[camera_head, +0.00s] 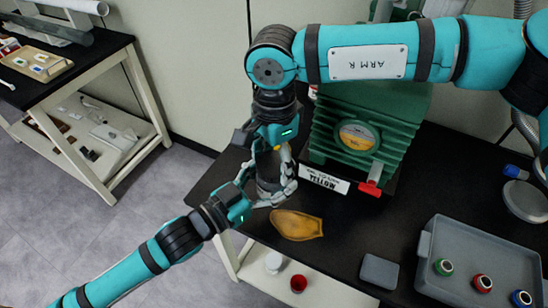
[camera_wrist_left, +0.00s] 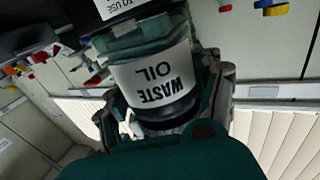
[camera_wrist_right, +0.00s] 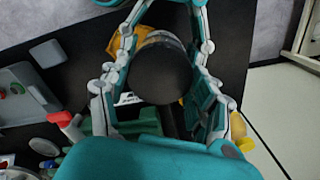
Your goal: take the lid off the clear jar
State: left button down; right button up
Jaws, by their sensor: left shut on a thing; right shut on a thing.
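The clear jar (camera_wrist_left: 150,78) with a white "WASTE OIL" label fills the middle of the left wrist view. My left gripper (camera_head: 264,194) is shut around the jar's body, with fingers on both sides of it. The dark round lid (camera_wrist_right: 160,74) shows end-on in the right wrist view, between the fingers of my right gripper (camera_head: 273,152). The right gripper is shut on the lid, above the left gripper in the head view. The fingers hide most of the jar there, and I cannot tell whether the lid is seated or loose.
A green pump (camera_head: 365,130) with a round gauge and red valve stands just right of the grippers. A yellow cloth (camera_head: 297,225) lies in front on the black bench. A grey tray (camera_head: 428,262) with several coloured-cap items and a grey block (camera_head: 379,271) are at the right.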

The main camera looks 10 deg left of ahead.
jog(key=shift+r, duration=0.15)
jog(key=shift+r, duration=0.95)
